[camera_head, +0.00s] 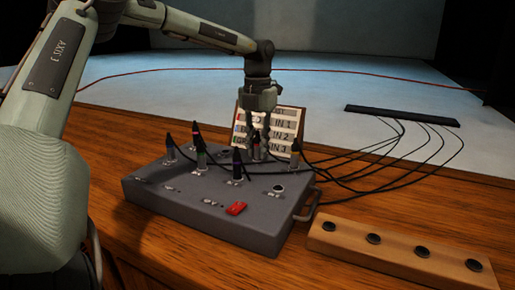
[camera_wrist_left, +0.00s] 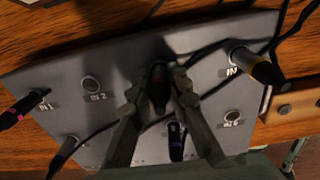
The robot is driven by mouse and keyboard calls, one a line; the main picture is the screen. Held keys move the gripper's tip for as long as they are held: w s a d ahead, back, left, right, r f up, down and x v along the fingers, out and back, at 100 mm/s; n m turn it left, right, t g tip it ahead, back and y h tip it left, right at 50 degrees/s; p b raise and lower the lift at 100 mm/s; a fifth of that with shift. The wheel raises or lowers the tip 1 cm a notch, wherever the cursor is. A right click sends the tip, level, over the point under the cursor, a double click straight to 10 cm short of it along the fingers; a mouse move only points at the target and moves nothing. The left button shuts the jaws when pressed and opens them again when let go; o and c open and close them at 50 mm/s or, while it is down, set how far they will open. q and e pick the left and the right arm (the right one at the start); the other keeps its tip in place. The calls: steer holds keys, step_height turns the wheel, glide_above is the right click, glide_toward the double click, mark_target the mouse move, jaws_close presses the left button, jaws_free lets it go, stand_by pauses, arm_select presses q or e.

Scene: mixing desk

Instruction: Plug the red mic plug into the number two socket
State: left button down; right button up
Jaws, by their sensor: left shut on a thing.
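My left gripper (camera_head: 257,150) is over the far part of the grey mixer box (camera_head: 215,225), pointing down. In the left wrist view its fingers (camera_wrist_left: 158,100) are shut on a dark plug with a reddish tint, the red mic plug (camera_wrist_left: 158,86). The number two socket (camera_wrist_left: 93,84), labelled IN 2, is empty and lies left of the held plug in that view. The fingers partly hide the plug, and I cannot tell its exact height above the box. My right gripper is not in view.
A label card (camera_head: 285,125) stands behind. Cables run to a black strip (camera_head: 402,115). A wooden block (camera_head: 400,252) with several sockets lies right.

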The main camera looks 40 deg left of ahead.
mark_target(258, 137)
arm_select(q)
steer(key=shift+r+p, duration=1.15)
steer(key=shift+r, duration=1.8)
